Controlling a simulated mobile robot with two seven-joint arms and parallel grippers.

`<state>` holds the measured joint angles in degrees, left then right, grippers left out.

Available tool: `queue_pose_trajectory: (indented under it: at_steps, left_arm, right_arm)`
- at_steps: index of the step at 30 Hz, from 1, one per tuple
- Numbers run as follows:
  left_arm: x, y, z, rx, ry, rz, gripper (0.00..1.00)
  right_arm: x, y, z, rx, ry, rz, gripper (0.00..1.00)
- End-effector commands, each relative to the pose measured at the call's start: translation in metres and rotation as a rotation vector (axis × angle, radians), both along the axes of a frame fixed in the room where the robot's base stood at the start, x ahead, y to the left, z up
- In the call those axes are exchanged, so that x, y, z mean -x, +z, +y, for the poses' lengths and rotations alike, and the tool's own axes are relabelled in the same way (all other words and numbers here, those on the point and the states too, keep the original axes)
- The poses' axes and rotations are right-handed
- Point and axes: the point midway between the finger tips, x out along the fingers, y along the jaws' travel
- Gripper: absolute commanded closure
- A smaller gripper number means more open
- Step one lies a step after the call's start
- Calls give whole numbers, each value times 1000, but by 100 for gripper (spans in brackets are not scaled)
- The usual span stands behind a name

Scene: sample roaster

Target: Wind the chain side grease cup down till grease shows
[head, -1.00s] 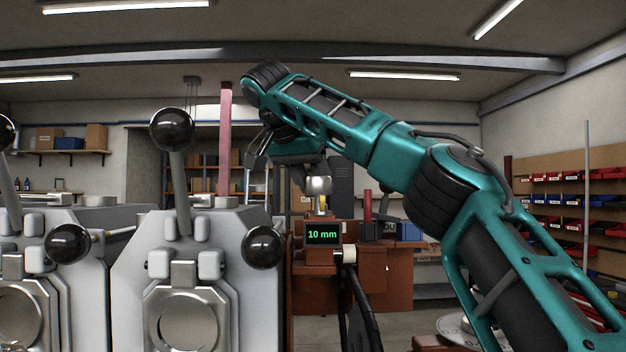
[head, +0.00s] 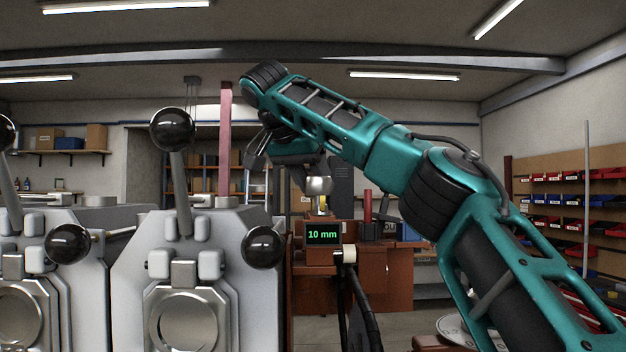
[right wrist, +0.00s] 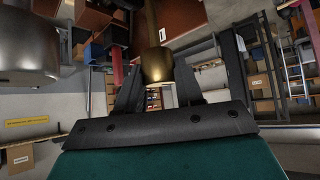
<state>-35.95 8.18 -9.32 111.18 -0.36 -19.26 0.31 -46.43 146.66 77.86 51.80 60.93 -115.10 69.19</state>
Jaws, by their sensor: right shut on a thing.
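My right gripper (right wrist: 158,88) is shut on a brass-coloured cup (right wrist: 156,62), which sits between its two dark fingers in the right wrist view. The cup's far end runs up out of the picture. I cannot see any grease on it. A small display (head: 322,234) reads 10 mm. A silver rounded part (head: 318,186) stands above it. My left gripper is not in view.
Grey roaster housings (head: 200,225) with black ball-ended levers (head: 172,130) fill the left front. A large metal cylinder (right wrist: 28,45) stands left of the held cup. A red-brown upright post (head: 225,140) rises behind the machine. Racks of bins (head: 560,205) line the right wall.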

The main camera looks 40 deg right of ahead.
Motion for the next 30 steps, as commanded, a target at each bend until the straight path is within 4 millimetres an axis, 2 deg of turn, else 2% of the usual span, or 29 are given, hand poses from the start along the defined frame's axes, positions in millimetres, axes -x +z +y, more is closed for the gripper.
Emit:
queue_pose_trajectory:
  at_steps: [26, 27, 30]
  left_arm:
    - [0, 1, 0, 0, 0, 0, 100]
    - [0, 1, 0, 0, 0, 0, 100]
    - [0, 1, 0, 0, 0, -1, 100]
  right_arm:
    - [0, 3, -2, 4, -5, -9, 94]
    - [0, 3, -2, 4, -5, -9, 62]
    - [0, 2, -2, 3, -4, -7, 52]
